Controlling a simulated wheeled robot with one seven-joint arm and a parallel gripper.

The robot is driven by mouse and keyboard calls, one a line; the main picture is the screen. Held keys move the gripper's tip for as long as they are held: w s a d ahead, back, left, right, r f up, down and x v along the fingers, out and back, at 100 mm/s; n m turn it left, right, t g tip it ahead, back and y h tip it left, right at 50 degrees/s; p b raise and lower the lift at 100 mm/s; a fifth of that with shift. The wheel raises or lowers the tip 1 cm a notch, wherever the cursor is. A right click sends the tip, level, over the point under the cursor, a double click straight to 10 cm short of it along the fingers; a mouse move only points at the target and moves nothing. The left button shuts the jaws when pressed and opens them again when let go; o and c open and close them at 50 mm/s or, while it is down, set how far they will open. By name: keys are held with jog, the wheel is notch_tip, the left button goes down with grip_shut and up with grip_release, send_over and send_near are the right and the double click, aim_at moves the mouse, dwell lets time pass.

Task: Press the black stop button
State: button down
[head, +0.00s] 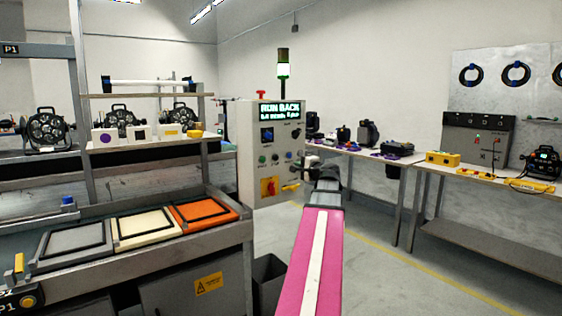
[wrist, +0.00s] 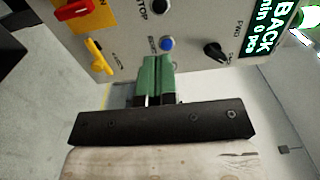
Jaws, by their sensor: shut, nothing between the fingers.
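The grey control box (head: 250,180) stands in the middle of the head view, with a lit screen, knobs and small buttons on its front. In the wrist view its panel (wrist: 120,50) appears turned. A black button (wrist: 159,5) is at the top edge, partly cut off, beside lettering that reads "TOP". A blue button (wrist: 166,43) is just beyond my fingertips. My gripper (wrist: 152,62) has green fingers shut together, pointing at the panel near the blue button. Whether they touch it I cannot tell.
A black knob (wrist: 213,50), a yellow handle (wrist: 98,52) and a red switch (wrist: 75,8) are on the same panel. A workbench with coloured trays (head: 145,228) is at left. Tables with equipment (head: 480,180) are at right, with clear floor before them.

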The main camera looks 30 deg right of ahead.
jog(key=w, duration=0.9)
jog(key=w+a, duration=0.1)
jog(key=w, duration=0.4)
jog(key=shift+a, duration=0.1)
jog(key=shift+w+r, duration=0.1)
jog(key=shift+w, duration=0.85)
jog(key=shift+s, duration=0.3)
send_near(277, 157)
jog(key=s, duration=0.5)
jog(key=shift+s, duration=0.4)
